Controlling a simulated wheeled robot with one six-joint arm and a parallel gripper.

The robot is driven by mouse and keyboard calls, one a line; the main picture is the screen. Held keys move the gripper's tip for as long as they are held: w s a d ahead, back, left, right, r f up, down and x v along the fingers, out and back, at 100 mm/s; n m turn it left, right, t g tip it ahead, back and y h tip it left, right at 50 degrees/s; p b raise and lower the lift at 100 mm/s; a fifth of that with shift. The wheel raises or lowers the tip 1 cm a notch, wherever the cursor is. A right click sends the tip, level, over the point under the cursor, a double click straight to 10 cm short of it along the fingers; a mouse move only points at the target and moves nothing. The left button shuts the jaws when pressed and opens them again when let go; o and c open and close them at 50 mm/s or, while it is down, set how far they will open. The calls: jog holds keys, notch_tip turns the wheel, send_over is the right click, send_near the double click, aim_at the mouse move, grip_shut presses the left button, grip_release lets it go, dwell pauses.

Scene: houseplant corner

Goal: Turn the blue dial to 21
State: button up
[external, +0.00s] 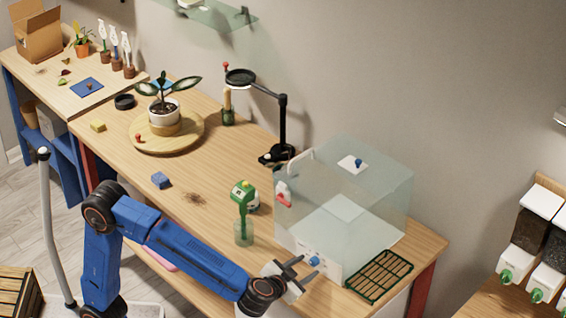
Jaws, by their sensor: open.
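The blue dial (314,261) sits on the white front panel (324,268) at the base of a clear box (349,196) on the wooden bench. Its markings are too small to read in the external view. My gripper (304,270) is open, with its two dark fingers pointing right toward the dial. The fingertips are close to the dial, and I cannot tell whether they touch it. A second small blue knob (358,162) is on a white plate on top of the clear box.
A black magnifier stand (283,125) is behind. A potted plant (165,115) stands on a round wooden board. The bench middle is mostly clear.

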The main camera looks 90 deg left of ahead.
jog(key=shift+x, duration=1.1)
grip_shut()
jog(key=shift+w+d+f+m+g+y, duration=0.1)
jog(key=shift+m+g+y, duration=0.2)
jog(key=shift+m+y, duration=0.55)
jog(key=shift+d+m+g+y, duration=0.1)
jog(key=shift+m+g+y, duration=0.3)
jog(key=shift+m, duration=0.85)
grip_release()
